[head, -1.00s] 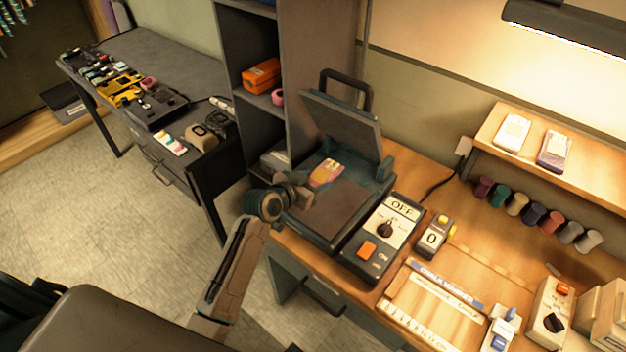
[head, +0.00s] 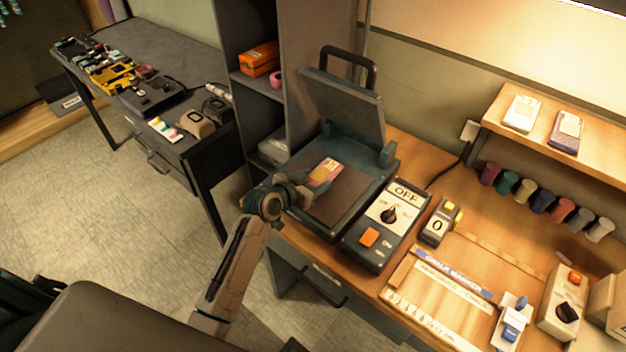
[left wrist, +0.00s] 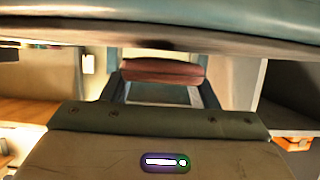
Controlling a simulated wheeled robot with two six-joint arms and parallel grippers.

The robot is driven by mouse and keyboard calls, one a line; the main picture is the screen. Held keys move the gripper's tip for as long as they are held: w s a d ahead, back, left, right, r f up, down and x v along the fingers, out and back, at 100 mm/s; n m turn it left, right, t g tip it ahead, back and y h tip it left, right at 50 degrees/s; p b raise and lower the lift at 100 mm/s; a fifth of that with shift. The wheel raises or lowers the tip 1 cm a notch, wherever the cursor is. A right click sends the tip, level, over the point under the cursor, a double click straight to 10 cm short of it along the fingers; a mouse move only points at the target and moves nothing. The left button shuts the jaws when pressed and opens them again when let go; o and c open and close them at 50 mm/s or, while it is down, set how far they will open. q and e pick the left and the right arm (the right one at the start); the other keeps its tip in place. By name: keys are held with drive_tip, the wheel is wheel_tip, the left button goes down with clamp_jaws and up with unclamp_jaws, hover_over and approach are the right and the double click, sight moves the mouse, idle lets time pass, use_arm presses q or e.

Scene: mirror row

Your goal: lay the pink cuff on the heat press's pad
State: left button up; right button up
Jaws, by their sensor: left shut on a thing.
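The heat press stands open on the wooden bench in the head view, its upper plate (head: 345,108) raised and its dark flat pad (head: 335,204) bare at the front. My left gripper (head: 308,187) reaches over the pad's left side. It is shut on the pink cuff, which shows in the left wrist view as a reddish-pink band (left wrist: 163,72) between the fingers. In the head view a small orange, yellow and purplish patch (head: 325,172) shows at the fingertips, over the pad; I cannot tell whether it touches the pad. My right gripper is out of view.
The press's control box (head: 388,228) reads OFF, right of the pad. A counter (head: 439,222) showing 0 stands beside it. A grey shelf unit (head: 312,35) rises close on the left, with a pink ring (head: 276,80) inside. A cluttered dark table (head: 175,60) stands far left.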

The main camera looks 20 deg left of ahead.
use_arm(q)
drive_tip(key=shift+f, duration=0.25)
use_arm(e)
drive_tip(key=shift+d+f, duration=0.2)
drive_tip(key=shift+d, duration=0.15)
use_arm(q)
drive_tip(key=shift+f+b, duration=0.35)
drive_tip(key=shift+b, duration=0.1)
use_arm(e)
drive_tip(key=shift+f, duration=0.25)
use_arm(q)
drive_tip(key=o, duration=1.1)
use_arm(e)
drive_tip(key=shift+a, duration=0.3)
use_arm(q)
drive_tip(key=shift+s+a, duration=0.1)
drive_tip(key=shift+s, duration=0.1)
drive_tip(key=b+v, duration=0.2)
drive_tip(key=v, duration=0.8)
drive_tip(key=shift+s+r, duration=0.15)
drive_tip(key=shift+r, duration=0.05)
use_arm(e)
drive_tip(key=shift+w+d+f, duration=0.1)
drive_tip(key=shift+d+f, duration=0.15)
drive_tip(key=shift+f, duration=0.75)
